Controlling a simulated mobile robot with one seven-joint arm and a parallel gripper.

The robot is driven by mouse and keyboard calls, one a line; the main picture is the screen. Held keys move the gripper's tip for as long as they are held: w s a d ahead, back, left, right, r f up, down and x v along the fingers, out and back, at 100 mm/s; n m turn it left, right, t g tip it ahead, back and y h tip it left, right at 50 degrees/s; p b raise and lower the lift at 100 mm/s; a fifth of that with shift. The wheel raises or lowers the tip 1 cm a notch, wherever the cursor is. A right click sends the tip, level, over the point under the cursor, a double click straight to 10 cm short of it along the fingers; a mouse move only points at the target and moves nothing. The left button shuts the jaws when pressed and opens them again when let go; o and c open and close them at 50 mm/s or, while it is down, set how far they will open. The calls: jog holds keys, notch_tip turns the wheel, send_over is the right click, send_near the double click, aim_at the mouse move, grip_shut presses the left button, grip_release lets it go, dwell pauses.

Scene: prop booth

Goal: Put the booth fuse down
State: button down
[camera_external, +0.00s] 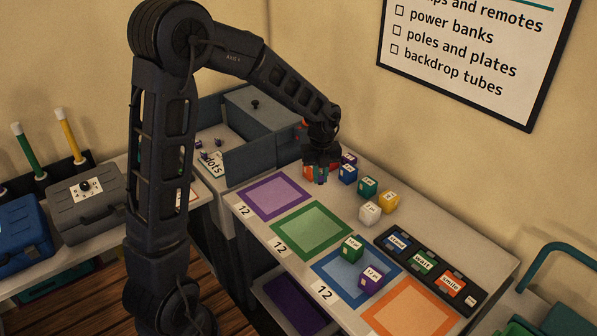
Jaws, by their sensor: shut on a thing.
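My gripper (316,170) points down over the back part of the white table, beside the grey box and behind the purple mat. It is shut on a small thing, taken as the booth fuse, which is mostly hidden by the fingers. Patches of red, orange and green show around the fingertips, and I cannot tell which belong to the held thing. I cannot tell whether it touches the table.
Blue (347,174), green (368,187), yellow (388,202) and white (369,214) cubes stand right of my gripper. Purple (270,197) and green (312,230) mats are bare; the blue mat (328,268) holds two cubes. A black button panel (464,298) and grey box (250,160) flank them.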

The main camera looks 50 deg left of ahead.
aim_at(333, 270)
jog(key=s+d+m, duration=0.1)
jog(key=s+d, duration=0.2)
jog(key=d, duration=0.3)
jog(key=s+d+f+m, duration=0.1)
jog(key=s+d, duration=0.1)
jog(key=d, duration=0.3)
jog(key=s+d+m, duration=0.1)
jog(key=s+d, duration=0.2)
jog(key=d, duration=0.3)
jog(key=f, duration=1.9)
jog(key=shift+w+a+f, duration=0.15)
jog(key=shift+a+f, duration=0.05)
jog(key=shift+f, duration=0.2)
jog(key=shift+f, duration=0.15)
jog(key=c, duration=1.4)
grip_release()
